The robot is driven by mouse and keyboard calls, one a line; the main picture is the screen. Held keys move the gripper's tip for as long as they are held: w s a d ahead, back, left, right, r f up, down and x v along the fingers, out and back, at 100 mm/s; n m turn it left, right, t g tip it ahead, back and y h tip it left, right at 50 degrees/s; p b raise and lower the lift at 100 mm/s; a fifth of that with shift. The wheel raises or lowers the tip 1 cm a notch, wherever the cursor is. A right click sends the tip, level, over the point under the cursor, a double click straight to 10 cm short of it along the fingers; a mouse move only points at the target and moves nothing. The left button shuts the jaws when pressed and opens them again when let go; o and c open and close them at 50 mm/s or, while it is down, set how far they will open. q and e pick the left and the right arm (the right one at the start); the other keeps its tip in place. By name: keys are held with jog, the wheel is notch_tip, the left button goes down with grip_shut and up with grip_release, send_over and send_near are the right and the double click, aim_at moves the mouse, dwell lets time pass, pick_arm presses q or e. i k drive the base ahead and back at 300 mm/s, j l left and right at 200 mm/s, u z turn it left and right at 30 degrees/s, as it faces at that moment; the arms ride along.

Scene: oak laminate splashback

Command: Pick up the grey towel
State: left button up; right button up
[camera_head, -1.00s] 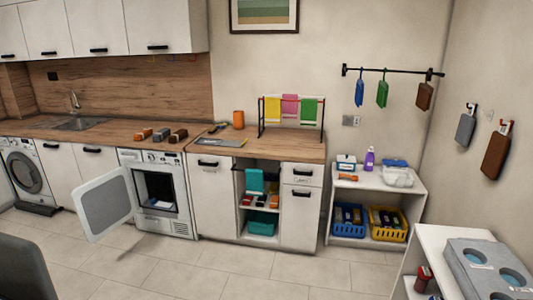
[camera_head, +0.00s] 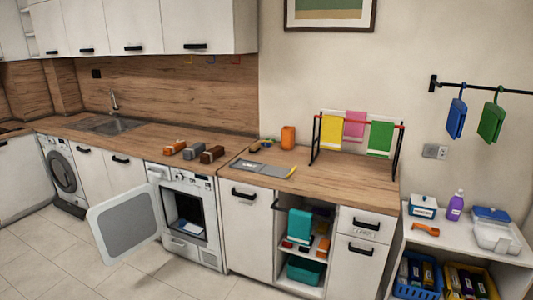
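A flat grey piece (camera_head: 264,169) lies on the wooden worktop, left of the drying rack; I cannot tell whether it is the grey towel or a board. A small yellow-handled item lies on or against its edge. The drying rack (camera_head: 398,146) holds a yellow towel (camera_head: 331,132), a pink towel (camera_head: 355,124) and a green towel (camera_head: 380,138); no grey one shows on it. Neither of my grippers is in view.
The dryer door (camera_head: 124,214) stands open into the floor space. Rolled brown and grey items (camera_head: 193,152) and an orange container (camera_head: 288,137) stand on the worktop (camera_head: 330,178). A white shelf (camera_head: 450,238) with bottle, boxes and baskets stands right. Floor (camera_head: 140,275) in front is clear.

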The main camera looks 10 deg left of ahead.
aim_at(192, 152)
jog(key=i+u, duration=0.4)
jog(key=i, duration=0.35)
jog(key=i+l+u, duration=0.1)
jog(key=i+u, duration=0.25)
jog(key=i, duration=0.35)
jog(key=i+u, duration=0.25)
jog(key=i, duration=0.55)
jog(key=i+l+u, duration=0.1)
jog(key=i+u, duration=0.15)
jog(key=i, duration=0.55)
